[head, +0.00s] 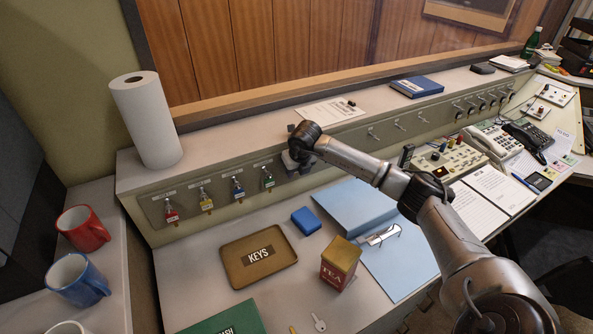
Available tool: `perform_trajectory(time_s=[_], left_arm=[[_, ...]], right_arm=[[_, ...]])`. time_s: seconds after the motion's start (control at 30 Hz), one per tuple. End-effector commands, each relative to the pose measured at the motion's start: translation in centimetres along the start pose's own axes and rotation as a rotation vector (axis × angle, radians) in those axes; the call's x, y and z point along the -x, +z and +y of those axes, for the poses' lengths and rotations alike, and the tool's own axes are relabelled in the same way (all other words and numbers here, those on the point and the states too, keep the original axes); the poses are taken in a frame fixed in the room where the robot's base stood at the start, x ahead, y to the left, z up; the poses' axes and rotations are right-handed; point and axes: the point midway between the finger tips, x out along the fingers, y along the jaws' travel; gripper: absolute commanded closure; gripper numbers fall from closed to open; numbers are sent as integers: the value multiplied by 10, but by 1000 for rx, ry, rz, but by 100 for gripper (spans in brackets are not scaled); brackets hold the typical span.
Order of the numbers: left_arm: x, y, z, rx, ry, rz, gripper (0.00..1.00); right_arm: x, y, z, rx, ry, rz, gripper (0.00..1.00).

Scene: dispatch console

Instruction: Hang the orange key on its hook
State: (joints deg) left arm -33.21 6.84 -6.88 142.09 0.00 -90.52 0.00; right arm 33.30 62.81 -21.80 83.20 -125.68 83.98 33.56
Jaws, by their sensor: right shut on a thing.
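No orange tag shows elsewhere, so the held thing seems to be the orange key. Its hook is hidden behind the gripper, and I cannot tell whether the key touches it. My left gripper is not in view.
A brown KEYS tray (231,279), blue box (306,220) and tea tin (339,264) stand on the desk below. Blue folders (350,205) lie to the right. Loose keys (319,323) lie near the front. A paper roll (146,120) stands on the shelf.

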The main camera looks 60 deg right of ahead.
Motion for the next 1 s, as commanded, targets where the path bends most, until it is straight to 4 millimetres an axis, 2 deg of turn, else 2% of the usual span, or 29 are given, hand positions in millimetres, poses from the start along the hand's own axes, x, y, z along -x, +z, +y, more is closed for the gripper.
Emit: perform_trajectory(time_s=[0.2,0.23,0.53,1.0], left_arm=[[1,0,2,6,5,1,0],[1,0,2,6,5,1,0],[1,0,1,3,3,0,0],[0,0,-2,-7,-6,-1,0]], right_arm=[[3,4,0,-2,3,-11,95],[3,4,0,-2,3,-11,65],[3,3,1,-1,5,-11,37],[1,2,3,1,8,-9,37]])
